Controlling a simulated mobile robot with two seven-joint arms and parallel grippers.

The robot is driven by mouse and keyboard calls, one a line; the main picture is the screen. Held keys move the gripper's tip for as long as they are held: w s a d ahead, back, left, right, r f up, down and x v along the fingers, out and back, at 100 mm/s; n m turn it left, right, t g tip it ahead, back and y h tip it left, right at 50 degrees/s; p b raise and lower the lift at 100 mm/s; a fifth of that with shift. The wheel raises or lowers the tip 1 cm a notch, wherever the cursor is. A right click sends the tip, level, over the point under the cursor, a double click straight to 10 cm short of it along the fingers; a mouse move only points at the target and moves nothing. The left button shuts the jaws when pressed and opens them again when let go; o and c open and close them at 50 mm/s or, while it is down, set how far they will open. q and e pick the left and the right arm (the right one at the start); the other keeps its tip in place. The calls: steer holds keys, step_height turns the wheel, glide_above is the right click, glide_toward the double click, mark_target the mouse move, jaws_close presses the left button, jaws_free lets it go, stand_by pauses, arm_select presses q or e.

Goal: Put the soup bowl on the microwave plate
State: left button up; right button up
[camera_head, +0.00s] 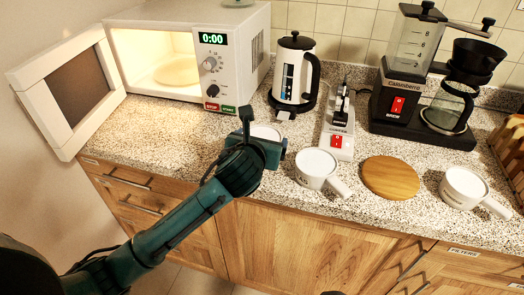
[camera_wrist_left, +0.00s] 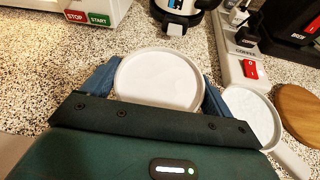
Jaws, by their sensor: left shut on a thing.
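My left gripper (camera_head: 264,138) is shut on a white round soup bowl (camera_wrist_left: 160,78) over the front part of the counter. In the left wrist view the bowl sits between the two blue fingers, its rim level and its inside plain white. In the head view only a part of the bowl (camera_head: 265,131) shows behind the gripper. I cannot tell whether it touches the counter. The round microwave plate (camera_head: 178,72) lies bare inside the lit, open microwave (camera_head: 222,60), to the left and behind the gripper.
The microwave door (camera_head: 66,92) stands wide open to the left. A white handled cup (camera_head: 316,166) is close right of the gripper. Counter before the microwave is clear.

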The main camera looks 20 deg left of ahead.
arm_select(q)
steer(key=shift+f, duration=1.55)
steer(key=shift+f, duration=0.2)
steer(key=o, duration=1.1)
